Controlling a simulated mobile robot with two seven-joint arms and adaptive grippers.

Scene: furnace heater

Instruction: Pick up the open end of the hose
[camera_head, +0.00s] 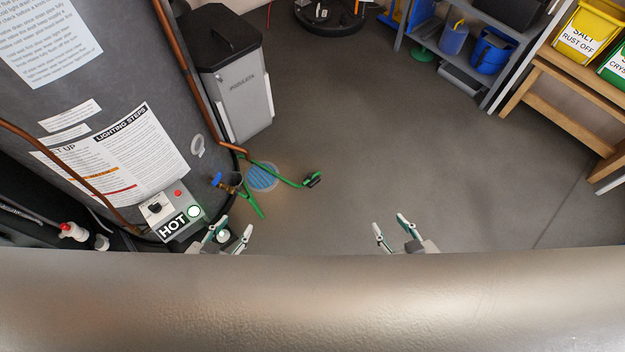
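A green hose (287,180) lies on the floor near the round blue drain (262,177). One end, with a dark fitting (312,180), rests on the floor to the right of the drain. Green also shows near the brass valve with a blue handle (217,180) at the foot of the grey heater tank. My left gripper (232,226) is open and empty, in front of the heater's control box. My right gripper (391,229) is open and empty, to the right of the hose. Both grippers appear apart from the hose.
The heater tank (85,70) with its control box (170,210) fills the left. A grey bin (240,100) stands behind the drain. Shelves (480,55) and a wooden rack (575,115) stand at the upper right. The middle floor is clear. A large metallic surface (320,305) spans the bottom.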

